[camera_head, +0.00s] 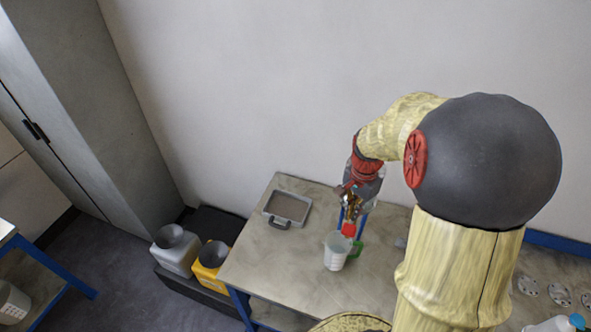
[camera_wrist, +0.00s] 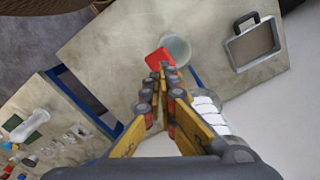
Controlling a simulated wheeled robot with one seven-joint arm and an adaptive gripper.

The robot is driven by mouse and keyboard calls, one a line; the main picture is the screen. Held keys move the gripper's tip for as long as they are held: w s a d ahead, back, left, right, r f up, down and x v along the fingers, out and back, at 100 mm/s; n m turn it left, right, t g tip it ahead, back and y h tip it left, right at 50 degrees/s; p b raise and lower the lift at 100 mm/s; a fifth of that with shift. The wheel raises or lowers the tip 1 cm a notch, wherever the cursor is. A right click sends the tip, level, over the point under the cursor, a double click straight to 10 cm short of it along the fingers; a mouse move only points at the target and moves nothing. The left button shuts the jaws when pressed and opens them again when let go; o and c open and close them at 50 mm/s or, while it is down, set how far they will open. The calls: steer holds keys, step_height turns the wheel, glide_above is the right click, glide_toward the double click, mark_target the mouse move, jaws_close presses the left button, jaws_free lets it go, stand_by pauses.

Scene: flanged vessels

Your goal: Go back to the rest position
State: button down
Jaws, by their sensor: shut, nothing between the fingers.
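My gripper (camera_head: 351,207) is over the table (camera_head: 254,246) in the head view, pointing down, close above a red-topped thing (camera_head: 348,230) and a white beaker (camera_head: 337,252). In the wrist view my gripper (camera_wrist: 169,68) is shut with nothing between its fingers. The red thing (camera_wrist: 157,58) and the beaker (camera_wrist: 178,46) lie just beyond the fingertips there. A clear bottle with white marks (camera_wrist: 207,108) stands beside the fingers in the wrist view. Whether the fingertips touch the red thing, I cannot tell.
A grey handled tray (camera_head: 287,208) lies at the table's back left. A tall cabinet (camera_head: 95,110) stands at the left. The wall is close behind.

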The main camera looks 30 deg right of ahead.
steer(key=shift+s+a+f+n, duration=0.1)
steer(key=shift+s+n, duration=0.1)
steer(key=shift+n, duration=0.4)
steer(key=s+a+f+n+t+b, duration=0.2)
steer(key=a+n+b, duration=0.3)
steer(key=a+b, duration=0.2)
steer(key=s+a+f+n+t+b, duration=0.1)
steer(key=a+n+b, duration=0.3)
steer(key=a+b, duration=0.4)
steer(key=s+a+f+n+t+b, duration=0.2)
steer(key=s+a+n+b, duration=0.2)
steer(key=a+b, duration=0.3)
steer(key=n+b, duration=0.1)
steer(key=b, duration=0.3)
steer(key=shift+a+f+n+t, duration=0.25)
steer(key=shift+f+n+t, duration=0.05)
steer(key=shift+f, duration=0.05)
